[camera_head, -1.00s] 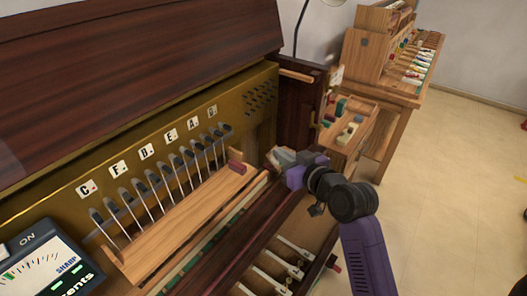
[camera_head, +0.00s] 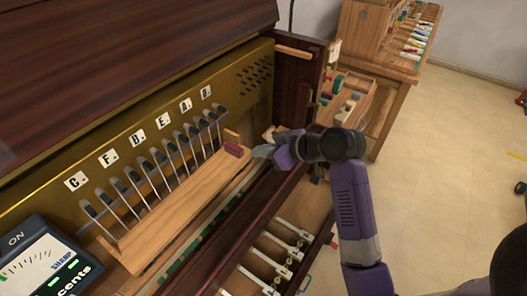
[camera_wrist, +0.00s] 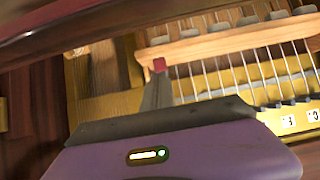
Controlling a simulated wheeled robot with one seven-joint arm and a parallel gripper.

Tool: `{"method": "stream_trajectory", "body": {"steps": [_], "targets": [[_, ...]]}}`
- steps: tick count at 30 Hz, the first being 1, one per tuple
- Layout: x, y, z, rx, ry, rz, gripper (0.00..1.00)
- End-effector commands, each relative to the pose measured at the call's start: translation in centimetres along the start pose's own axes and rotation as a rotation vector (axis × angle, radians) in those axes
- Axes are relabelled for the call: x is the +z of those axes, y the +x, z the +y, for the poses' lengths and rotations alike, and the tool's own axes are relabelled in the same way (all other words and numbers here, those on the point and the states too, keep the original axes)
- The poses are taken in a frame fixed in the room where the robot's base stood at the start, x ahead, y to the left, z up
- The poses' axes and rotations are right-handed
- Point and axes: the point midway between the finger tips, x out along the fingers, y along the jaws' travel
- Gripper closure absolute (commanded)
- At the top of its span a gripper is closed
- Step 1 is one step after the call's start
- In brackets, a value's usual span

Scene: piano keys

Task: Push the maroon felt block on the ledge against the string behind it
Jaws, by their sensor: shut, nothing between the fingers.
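The maroon felt block (camera_head: 234,150) sits at the right end of the wooden ledge (camera_head: 172,215), in front of the rightmost strings. It also shows as a small red block (camera_wrist: 159,64) in the wrist view. Several thin strings (camera_head: 162,172) with dark tops stand in a row behind the ledge. My gripper (camera_head: 258,151) is shut and empty, just right of the block at about its height. In the wrist view the closed fingertips (camera_wrist: 158,78) point at the block and lie right at its edge; I cannot tell whether they touch. The fingers hide part of what lies below the block.
A brass panel (camera_head: 40,200) with letter labels rises behind the strings. A tuner display (camera_head: 45,262) stands at the lower left. A drawer with metal levers (camera_head: 285,250) lies below the ledge. A dark wooden side panel (camera_head: 297,90) stands behind my gripper.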

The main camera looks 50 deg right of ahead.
Motion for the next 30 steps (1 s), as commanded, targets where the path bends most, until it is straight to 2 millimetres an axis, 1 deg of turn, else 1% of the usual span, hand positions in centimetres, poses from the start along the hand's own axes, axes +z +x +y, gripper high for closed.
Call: {"method": "stream_trajectory", "body": {"steps": [30], "targets": [[0.1,3.3,0.0,0.001,0.001,0.000,1.00]]}}
